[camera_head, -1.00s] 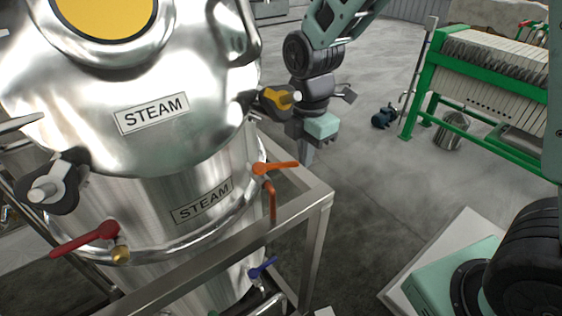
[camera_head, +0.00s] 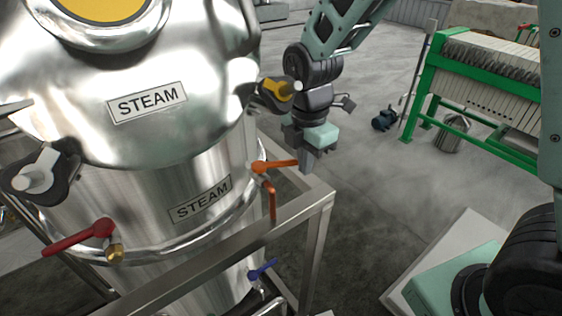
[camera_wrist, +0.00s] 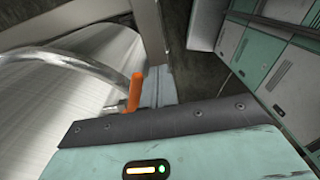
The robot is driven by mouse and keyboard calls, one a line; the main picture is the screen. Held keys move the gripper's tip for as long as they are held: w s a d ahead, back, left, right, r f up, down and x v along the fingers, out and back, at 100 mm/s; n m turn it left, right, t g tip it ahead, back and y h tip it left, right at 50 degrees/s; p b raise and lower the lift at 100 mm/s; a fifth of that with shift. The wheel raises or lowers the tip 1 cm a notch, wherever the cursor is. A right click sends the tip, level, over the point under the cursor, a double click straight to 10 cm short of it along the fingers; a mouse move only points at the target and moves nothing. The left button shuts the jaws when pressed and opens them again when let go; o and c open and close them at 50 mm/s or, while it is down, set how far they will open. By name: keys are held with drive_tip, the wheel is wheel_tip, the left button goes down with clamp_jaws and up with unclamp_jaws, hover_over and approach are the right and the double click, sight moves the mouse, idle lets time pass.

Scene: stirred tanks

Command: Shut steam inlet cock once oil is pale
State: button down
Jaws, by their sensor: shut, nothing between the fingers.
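A steel vessel carries two STEAM plates, an upper one (camera_head: 147,102) and a lower one (camera_head: 201,199). A round yellow window (camera_head: 100,8) shows at the top, cut off by the picture's edge. An orange-handled cock (camera_head: 273,167) sits on the vessel's right side, its lever pointing right and roughly level. Its lever also shows in the wrist view (camera_wrist: 135,93). My gripper (camera_head: 307,168) is shut and empty, fingers down, just right of the lever's tip. In the wrist view the fingers (camera_wrist: 160,86) are close beside the lever; I cannot tell if they touch.
A red-handled cock (camera_head: 80,237) and a blue-handled cock (camera_head: 262,269) are on the same vessel. A steel frame rail (camera_head: 240,250) runs in front.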

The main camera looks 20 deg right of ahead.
drive_tip(key=shift+f, duration=0.4)
drive_tip(key=shift+w+a+p, duration=0.15)
drive_tip(key=shift+w+a, duration=0.1)
drive_tip(key=shift+w, duration=0.5)
drive_tip(key=shift+w+a+p, duration=0.1)
drive_tip(key=shift+w+a, duration=0.15)
drive_tip(key=shift+w, duration=0.5)
drive_tip(key=shift+w+a+p, duration=0.15)
drive_tip(key=shift+w+a, duration=0.1)
drive_tip(key=shift+w, duration=0.5)
drive_tip(key=shift+s+d, duration=0.1)
drive_tip(key=shift+s, duration=0.1)
drive_tip(key=shift+s+r, duration=0.1)
drive_tip(key=shift+s, duration=0.1)
wheel_tip(320, 180, up, 7)
drive_tip(key=p, duration=0.6)
idle(0.4)
